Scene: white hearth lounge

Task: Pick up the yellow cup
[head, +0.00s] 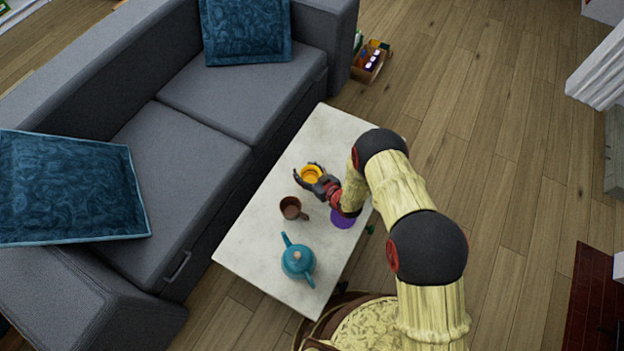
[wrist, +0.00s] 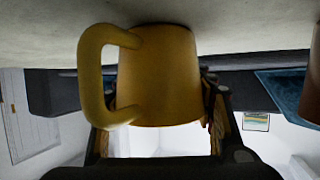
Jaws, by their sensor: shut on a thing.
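The yellow cup (head: 311,173) is over the white table (head: 330,125), towards its middle, in the head view. My gripper (head: 314,182) is around the cup and shut on it. In the wrist view the yellow cup (wrist: 158,75) fills the middle, with its handle on the left and the fingers (wrist: 160,125) on either side of its body. The wrist picture appears upside down, with the pale tabletop along the top. I cannot tell whether the cup touches the table.
A brown mug (head: 291,208) stands close by, below and left of my gripper. A teal teapot (head: 297,261) stands near the table's front end. A purple thing (head: 343,218) lies partly under my arm. A grey sofa (head: 190,150) borders the table's left; the table's far end is clear.

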